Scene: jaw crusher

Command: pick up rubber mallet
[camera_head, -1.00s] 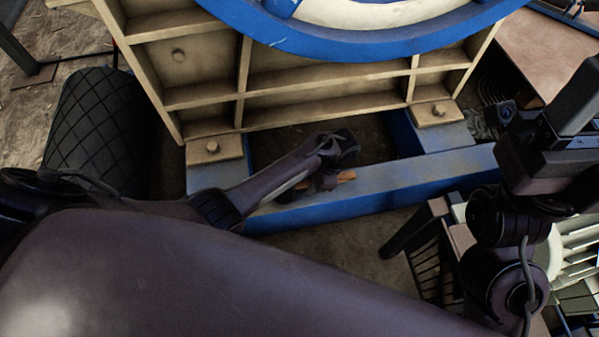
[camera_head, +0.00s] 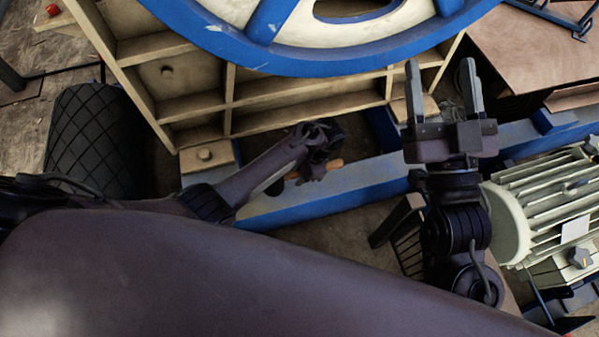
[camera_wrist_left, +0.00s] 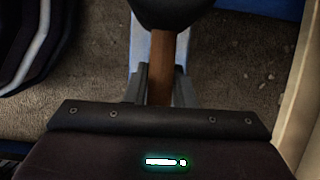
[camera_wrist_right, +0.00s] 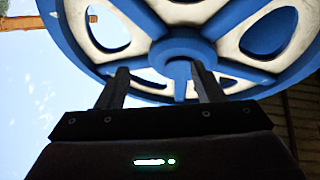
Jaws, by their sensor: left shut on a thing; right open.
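The rubber mallet has a brown wooden handle and a black head. In the left wrist view the mallet handle (camera_wrist_left: 160,68) stands between the fingers of my left gripper (camera_wrist_left: 162,88), which is shut on it. The black mallet head (camera_wrist_left: 170,10) is cut off by the top edge there. In the head view part of the brown handle (camera_head: 331,164) shows beside my left gripper (camera_head: 313,168), above the blue beam; the rest is largely hidden by the gripper. My right gripper (camera_head: 440,85) is open and empty, fingers upward, in front of the crusher frame.
The big blue and white wheel (camera_head: 330,62) and cream ribbed frame (camera_head: 190,104) fill the back. A blue beam (camera_head: 375,185) runs across the middle. A finned motor (camera_head: 545,200) stands at the right. A black textured cylinder (camera_head: 95,135) stands at the left.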

